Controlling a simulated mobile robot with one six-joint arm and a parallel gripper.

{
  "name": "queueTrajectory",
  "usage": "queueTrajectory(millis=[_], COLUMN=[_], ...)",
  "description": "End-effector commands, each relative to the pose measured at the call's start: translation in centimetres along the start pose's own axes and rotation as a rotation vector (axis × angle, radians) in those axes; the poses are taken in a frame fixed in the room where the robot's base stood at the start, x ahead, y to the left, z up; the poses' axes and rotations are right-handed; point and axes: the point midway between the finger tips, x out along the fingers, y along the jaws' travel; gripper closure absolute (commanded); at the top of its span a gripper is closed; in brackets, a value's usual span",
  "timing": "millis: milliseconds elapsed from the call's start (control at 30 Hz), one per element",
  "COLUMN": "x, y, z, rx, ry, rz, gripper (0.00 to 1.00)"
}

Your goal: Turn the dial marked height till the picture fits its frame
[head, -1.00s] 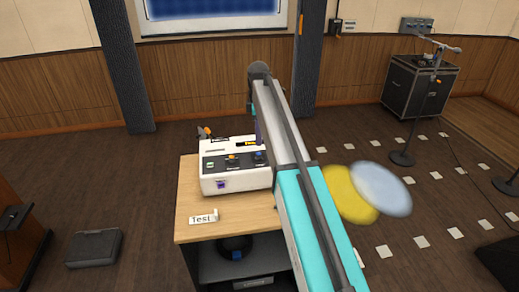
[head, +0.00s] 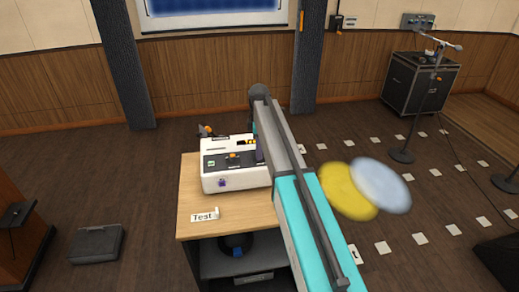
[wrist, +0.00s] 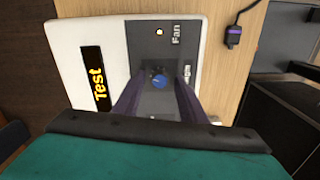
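A white projector-like box (head: 235,180) with a dark control panel stands on a wooden-topped cart. In the wrist view a blue dial (wrist: 159,81) sits on the grey panel (wrist: 150,35). A label beside it is partly hidden by a finger, so I cannot read it fully. My gripper (wrist: 158,84) has its two purple fingers apart, one on each side of the blue dial, with visible gaps. In the head view the arm hides most of the gripper and the dial. The lit screen (head: 215,6) shows only its lower part, blue inside a pale border.
An orange knob (head: 232,156) and a green switch (head: 211,163) are on the same panel. A "Test" card (head: 203,217) lies on the cart top (head: 245,222).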

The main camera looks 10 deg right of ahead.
Motion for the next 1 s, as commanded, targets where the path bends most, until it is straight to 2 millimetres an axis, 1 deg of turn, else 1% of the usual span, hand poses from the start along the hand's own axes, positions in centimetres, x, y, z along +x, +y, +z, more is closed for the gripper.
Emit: queueTrajectory(millis=[67, 100, 167, 300, 333, 500, 633, 1000], x=[-0.01, -0.01, -0.02, -0.03, -0.03, -0.02, 0.01, 0.01], y=[0.0, 0.01, 0.01, 0.0, 0.0, 0.0, 0.01, 0.04], z=[0.03, 0.03, 0.04, 0.07, 0.07, 0.1, 0.11, 0.24], rx=[0.0, 0.0, 0.001, 0.001, 0.001, 0.01, 0.049, 0.267], ry=[0.0, 0.0, 0.0, 0.0, 0.0, 0.0, 0.0, -0.001], rz=[0.0, 0.0, 0.0, 0.0, -0.001, -0.001, -0.001, -0.001], gripper=[0.62, 0.64, 0.74, 0.98, 1.0, 1.0, 1.0, 1.0])
